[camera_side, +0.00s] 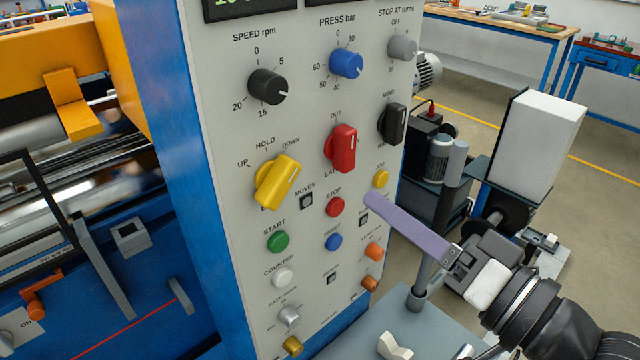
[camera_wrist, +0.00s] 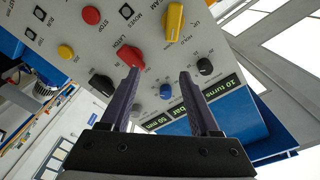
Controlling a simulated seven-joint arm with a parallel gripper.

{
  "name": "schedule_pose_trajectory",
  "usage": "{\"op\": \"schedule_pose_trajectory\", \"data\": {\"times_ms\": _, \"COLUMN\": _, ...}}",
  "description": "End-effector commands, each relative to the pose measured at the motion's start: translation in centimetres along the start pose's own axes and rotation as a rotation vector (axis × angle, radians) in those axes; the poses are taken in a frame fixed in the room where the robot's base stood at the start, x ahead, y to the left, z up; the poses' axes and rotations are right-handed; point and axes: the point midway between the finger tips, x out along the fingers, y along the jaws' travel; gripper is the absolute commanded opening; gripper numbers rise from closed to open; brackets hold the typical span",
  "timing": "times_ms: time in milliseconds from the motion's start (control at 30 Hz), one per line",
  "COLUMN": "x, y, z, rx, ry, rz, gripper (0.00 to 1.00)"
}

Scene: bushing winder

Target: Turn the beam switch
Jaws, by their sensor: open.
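The yellow switch (camera_side: 277,182) is on the panel's left side, under the labels UP, HOLD and DOWN; the label below it is mostly hidden. Its handle slants to the upper right, towards DOWN. It also shows at the top of the wrist view (camera_wrist: 174,20). My gripper (camera_side: 376,200) is to the right of the yellow switch in the side view, with a purple finger pointing at the panel. In the wrist view my gripper (camera_wrist: 158,75) is open and empty, with its fingers apart. The yellow switch lies beyond the fingertips there.
A red switch (camera_side: 341,149) and a black switch (camera_side: 393,124) sit right of the yellow one. Dials for speed (camera_side: 267,87) and pressure (camera_side: 346,64) are above, and several push buttons are below. A grey post (camera_side: 450,170) stands near my gripper.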

Motion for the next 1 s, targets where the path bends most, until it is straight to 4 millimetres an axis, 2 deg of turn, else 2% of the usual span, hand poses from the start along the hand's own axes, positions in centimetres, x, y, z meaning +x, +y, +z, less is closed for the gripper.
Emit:
{"op": "schedule_pose_trajectory", "data": {"times_ms": 33, "x": -0.1, "y": -0.6, "z": 2.2, "rx": -0.006, "ry": -0.038, "rz": -0.010, "gripper": 0.62}}
{"op": "schedule_pose_trajectory", "data": {"times_ms": 133, "x": -0.4, "y": -1.3, "z": 3.9, "rx": -0.010, "ry": -0.068, "rz": -0.024, "gripper": 0.62}}
{"op": "schedule_pose_trajectory", "data": {"times_ms": 267, "x": 0.2, "y": -1.7, "z": 4.2, "rx": -0.010, "ry": -0.073, "rz": -0.031, "gripper": 0.62}}
{"op": "schedule_pose_trajectory", "data": {"times_ms": 367, "x": 1.5, "y": -1.7, "z": 4.2, "rx": -0.010, "ry": -0.073, "rz": -0.029, "gripper": 0.62}}
{"op": "schedule_pose_trajectory", "data": {"times_ms": 800, "x": 9.5, "y": -1.9, "z": 4.8, "rx": -0.011, "ry": -0.072, "rz": -0.029, "gripper": 0.62}}
{"op": "schedule_pose_trajectory", "data": {"times_ms": 1000, "x": 12.1, "y": -2.0, "z": 4.9, "rx": -0.010, "ry": -0.071, "rz": -0.029, "gripper": 0.62}}
